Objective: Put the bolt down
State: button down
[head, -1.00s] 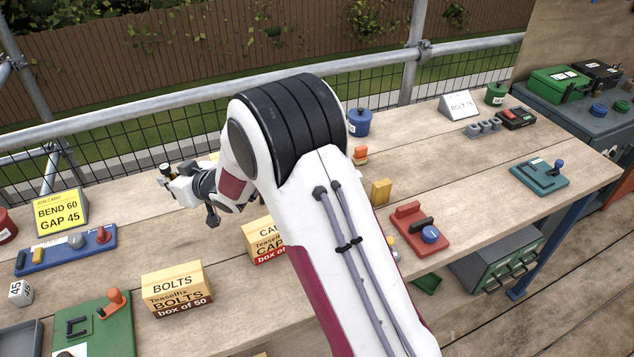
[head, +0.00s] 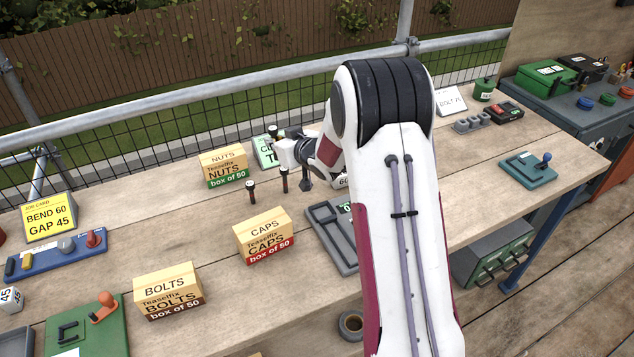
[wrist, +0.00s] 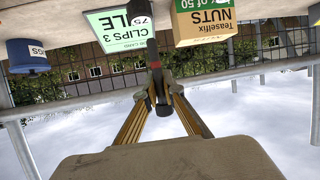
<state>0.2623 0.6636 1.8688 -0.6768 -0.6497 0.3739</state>
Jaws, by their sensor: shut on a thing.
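My gripper (head: 276,141) is over the back of the bench, between the NUTS box and the arm. In the wrist view its two yellow-brown fingers (wrist: 161,88) close on a dark bolt (wrist: 154,62). In the head view the dark top of this bolt (head: 272,131) shows just above the fingers. Two similar dark-topped pieces stand upright on the bench in front of my gripper, one left (head: 251,191) and one right (head: 284,179).
The NUTS box (head: 224,168) is left of my gripper, and a green-white CLIPS card (head: 265,153) is close behind it. The CAPS box (head: 263,236) and a grey tray (head: 345,259) are in front. The mesh railing (head: 150,147) runs behind. Bench between NUTS and BOLTS boxes is clear.

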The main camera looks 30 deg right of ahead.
jog(key=s+d+m, duration=0.1)
jog(key=s+d, duration=0.2)
jog(key=d, duration=0.8)
jog(key=shift+h, duration=0.4)
notch_tip(320, 180, down, 6)
jog(key=shift+f, duration=0.15)
jog(key=shift+f, duration=1.8)
jog(key=shift+f, duration=0.1)
